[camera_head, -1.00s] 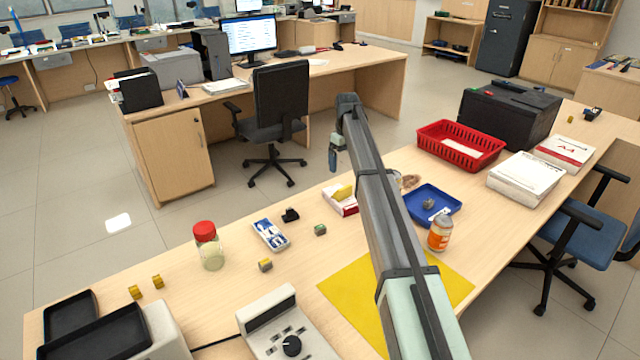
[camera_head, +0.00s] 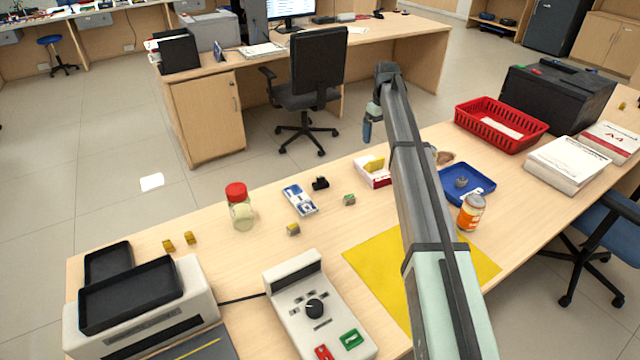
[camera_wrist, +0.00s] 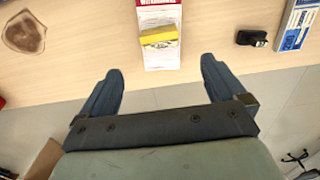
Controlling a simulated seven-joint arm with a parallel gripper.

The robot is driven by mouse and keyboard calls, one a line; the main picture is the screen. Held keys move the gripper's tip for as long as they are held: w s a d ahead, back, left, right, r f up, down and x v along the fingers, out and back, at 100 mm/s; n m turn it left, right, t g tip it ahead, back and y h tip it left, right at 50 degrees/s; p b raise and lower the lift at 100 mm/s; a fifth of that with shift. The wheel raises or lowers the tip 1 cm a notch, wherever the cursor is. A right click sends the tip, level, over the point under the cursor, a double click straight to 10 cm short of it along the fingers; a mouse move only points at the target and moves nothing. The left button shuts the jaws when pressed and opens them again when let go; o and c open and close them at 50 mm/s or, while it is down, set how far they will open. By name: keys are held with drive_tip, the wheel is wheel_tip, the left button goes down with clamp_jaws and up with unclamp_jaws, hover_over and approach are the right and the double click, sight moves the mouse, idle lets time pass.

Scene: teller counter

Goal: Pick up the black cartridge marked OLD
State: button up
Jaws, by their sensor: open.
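A small black object (camera_head: 320,183) lies on the counter behind the blue-and-white pack. It may be the cartridge, but I cannot read a marking on it. It also shows at the top right of the wrist view (camera_wrist: 252,38). My gripper (camera_wrist: 162,66) is open, with its two blue-grey fingers apart and nothing between them. In the wrist view the black object is up and right of the right finger. In the head view my arm reaches over the counter from the bottom right, and its end hangs near the counter's far edge.
A red-and-white box with a yellow block (camera_head: 374,164) and a blue-and-white pack (camera_head: 300,199) flank the black object. A red-lidded jar (camera_head: 240,212) stands left. A blue tray (camera_head: 486,184), an orange-labelled jar (camera_head: 471,214) and a red basket (camera_head: 472,108) are right.

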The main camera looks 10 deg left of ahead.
drive_tip(key=shift+c, duration=0.4)
drive_tip(key=m, duration=0.2)
hover_over(321, 176)
drive_tip(key=f, duration=0.1)
wheel_tip(321, 176, down, 14)
drive_tip(key=shift+f, duration=0.1)
idle(0.6)
